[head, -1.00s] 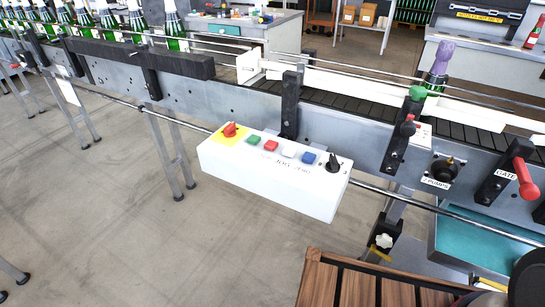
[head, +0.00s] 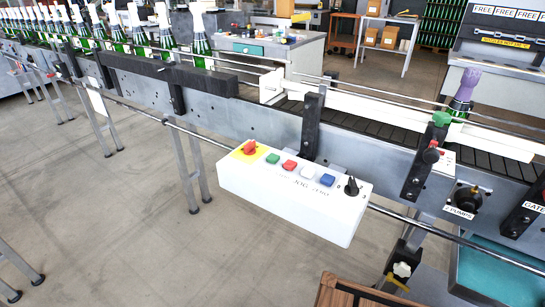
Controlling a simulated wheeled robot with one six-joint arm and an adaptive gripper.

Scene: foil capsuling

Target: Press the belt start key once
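A white control box (head: 290,204) is fixed to the front of the conveyor (head: 255,118). On its top, from left to right, are a red knob on a yellow plate (head: 249,148), a green key (head: 272,159), a red key (head: 290,166), a white key (head: 308,172), a blue key (head: 327,180) and a black rotary switch (head: 351,186). The lettering under the keys is too small to read surely, so I cannot confirm which is the belt start key. Nothing covers the keys. My gripper is not in view.
Green bottles with white tops (head: 199,42) stand on the belt at the left. A purple-topped bottle (head: 463,92) stands at the right.

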